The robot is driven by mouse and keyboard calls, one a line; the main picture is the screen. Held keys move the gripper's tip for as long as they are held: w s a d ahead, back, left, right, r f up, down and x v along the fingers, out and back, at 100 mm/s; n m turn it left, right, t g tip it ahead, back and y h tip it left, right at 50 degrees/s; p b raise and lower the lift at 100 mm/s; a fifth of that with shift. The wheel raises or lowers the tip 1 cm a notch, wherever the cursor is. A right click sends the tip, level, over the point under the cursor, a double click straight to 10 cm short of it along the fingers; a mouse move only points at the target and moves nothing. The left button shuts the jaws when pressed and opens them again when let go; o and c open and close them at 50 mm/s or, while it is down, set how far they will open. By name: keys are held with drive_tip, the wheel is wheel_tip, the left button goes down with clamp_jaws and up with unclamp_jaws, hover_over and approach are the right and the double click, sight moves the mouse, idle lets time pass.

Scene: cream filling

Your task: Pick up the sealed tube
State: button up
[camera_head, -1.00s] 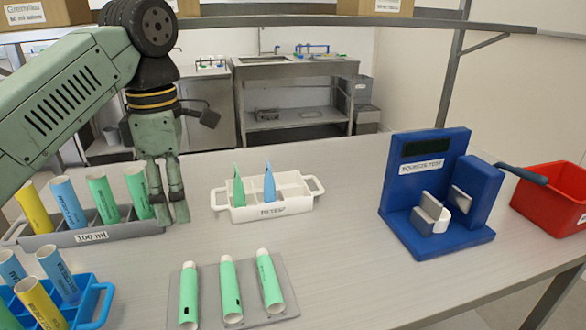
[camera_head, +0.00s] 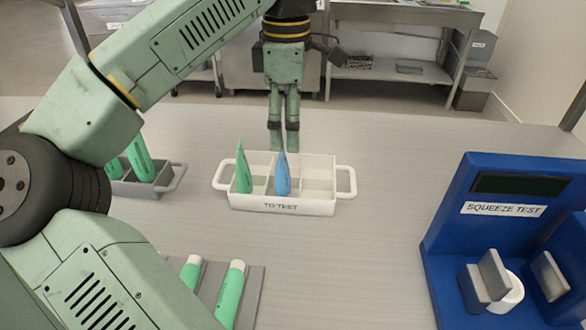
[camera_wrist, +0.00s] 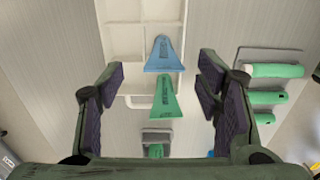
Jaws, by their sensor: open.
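Two sealed tubes with flat crimped tops stand in the white "TO TEST" tray (camera_head: 318,206): a green tube (camera_head: 243,170) in the left compartment and a blue tube (camera_head: 282,176) in the middle one. The right compartment is empty. My gripper (camera_head: 283,148) points down at the tray's far side, around the blue tube's column in the picture; its exact height is unclear. In the wrist view my gripper (camera_wrist: 160,82) is open and empty, with the blue tube (camera_wrist: 163,57) and green tube (camera_wrist: 164,98) showing between and below its fingers, apart from them.
The blue squeeze test device (camera_head: 520,215) stands at the right. A grey rack (camera_head: 160,183) with green tubes is at the left, partly hidden by my arm. A grey holder (camera_head: 205,290) with green tubes lies in front. The table between tray and device is clear.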

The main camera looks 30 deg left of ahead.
sight(282, 165)
wheel_tip(282, 165, down, 3)
drive_tip(key=shift+s+a+f, duration=0.1)
drive_tip(key=shift+s+f, duration=0.05)
drive_tip(key=f, duration=0.1)
drive_tip(key=f+p, duration=0.1)
drive_tip(key=f, duration=0.1)
drive_tip(key=f+p, duration=0.1)
drive_tip(key=shift+s+a+f, duration=0.3)
drive_tip(key=shift+s+f, duration=0.05)
drive_tip(key=shift+f, duration=0.4)
drive_tip(key=shift+c, duration=0.4)
drive_tip(key=c, duration=1.2)
